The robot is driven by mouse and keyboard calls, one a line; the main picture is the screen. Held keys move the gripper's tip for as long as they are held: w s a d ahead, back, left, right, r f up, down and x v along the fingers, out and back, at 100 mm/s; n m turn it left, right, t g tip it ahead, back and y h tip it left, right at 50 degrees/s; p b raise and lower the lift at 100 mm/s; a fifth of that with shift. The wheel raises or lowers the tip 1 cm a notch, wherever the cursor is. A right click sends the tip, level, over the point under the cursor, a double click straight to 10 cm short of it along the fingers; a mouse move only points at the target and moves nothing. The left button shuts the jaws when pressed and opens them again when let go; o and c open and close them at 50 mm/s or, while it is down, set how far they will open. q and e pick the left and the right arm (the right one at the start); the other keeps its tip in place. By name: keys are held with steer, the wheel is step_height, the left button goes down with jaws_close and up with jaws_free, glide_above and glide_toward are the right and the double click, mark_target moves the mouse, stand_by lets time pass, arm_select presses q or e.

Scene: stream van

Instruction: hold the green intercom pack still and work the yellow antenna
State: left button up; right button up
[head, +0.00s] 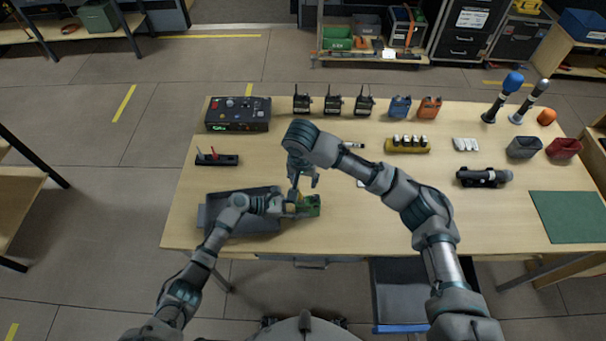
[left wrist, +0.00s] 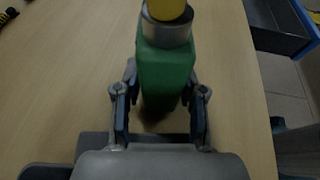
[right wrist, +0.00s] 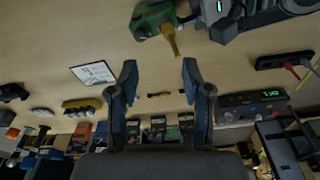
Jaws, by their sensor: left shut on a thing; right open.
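The green intercom pack (head: 312,205) is at the front left of the table, beside the grey tray. My left gripper (head: 291,208) is shut on it, with a finger on each side in the left wrist view (left wrist: 160,105). The yellow antenna (right wrist: 171,38) sticks out from the pack's end; its base also shows at the top of the left wrist view (left wrist: 168,10). My right gripper (right wrist: 158,80) is open and empty. In the right wrist view the antenna tip lies ahead of the gap between its fingers, apart from them. In the head view the right gripper (head: 303,180) hangs just above the pack.
A grey tray (head: 215,225) lies left of the pack. A black control box (head: 238,114), several black radios (head: 333,104), and blue and orange packs (head: 430,107) line the back. A yellow battery holder (head: 407,146) stands right of centre. The front centre-right tabletop is clear.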

mark_target(304, 197)
steer(key=f, duration=0.3)
steer(key=w+f, duration=0.1)
steer(key=f, duration=0.6)
steer(key=shift+w+d, duration=0.15)
steer(key=shift+w, duration=0.1)
steer(key=c, duration=0.9)
steer(key=o, duration=0.5)
steer(key=shift+d+f, duration=0.1)
steer(key=shift+d, duration=0.05)
jaws_close()
